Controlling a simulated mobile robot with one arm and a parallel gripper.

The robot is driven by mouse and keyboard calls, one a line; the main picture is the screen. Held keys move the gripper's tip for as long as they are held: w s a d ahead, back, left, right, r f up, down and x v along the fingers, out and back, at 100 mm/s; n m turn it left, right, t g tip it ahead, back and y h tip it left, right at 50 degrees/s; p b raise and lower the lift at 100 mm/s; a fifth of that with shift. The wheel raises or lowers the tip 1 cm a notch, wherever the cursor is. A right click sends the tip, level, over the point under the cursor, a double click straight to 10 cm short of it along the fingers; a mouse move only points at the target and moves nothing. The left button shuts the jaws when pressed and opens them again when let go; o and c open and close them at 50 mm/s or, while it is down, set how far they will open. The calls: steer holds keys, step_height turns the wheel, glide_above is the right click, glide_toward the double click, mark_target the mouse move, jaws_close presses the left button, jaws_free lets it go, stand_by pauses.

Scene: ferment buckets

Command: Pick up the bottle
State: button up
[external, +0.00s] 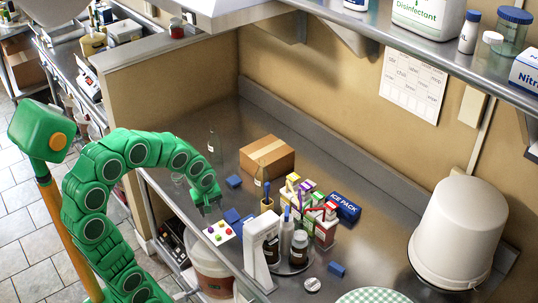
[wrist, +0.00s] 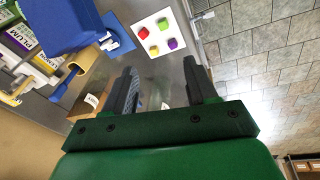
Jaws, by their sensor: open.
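My gripper (external: 209,209) is low over the steel counter, beside a white card with coloured pieces (external: 220,232). In the wrist view my gripper (wrist: 160,78) has its two dark fingers apart; nothing is clearly held between them. Several bottles are in view, and I cannot tell which one is meant. A clear glass bottle (external: 213,143) stands at the back left of the counter, apart from my gripper.
A white bucket (external: 458,232) stands at right. The counter's back left is mostly clear. Floor tiles (wrist: 265,50) show beyond the counter edge.

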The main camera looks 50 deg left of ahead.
steer(key=w+a+r+n+t, duration=0.2)
steer(key=w+a+n+t, duration=0.15)
steer(key=a+n, duration=0.7)
steer(key=w+a+r+n+t, duration=0.3)
steer(key=a+n, duration=0.4)
steer(key=n, duration=0.6)
steer(key=shift+y, duration=0.3)
steer(key=shift+d+x, duration=0.1)
steer(key=shift+x, duration=2.15)
steer(key=shift+d+x, duration=0.15)
steer(key=shift+x, duration=2.15)
steer(key=shift+f, duration=0.1)
jaws_close()
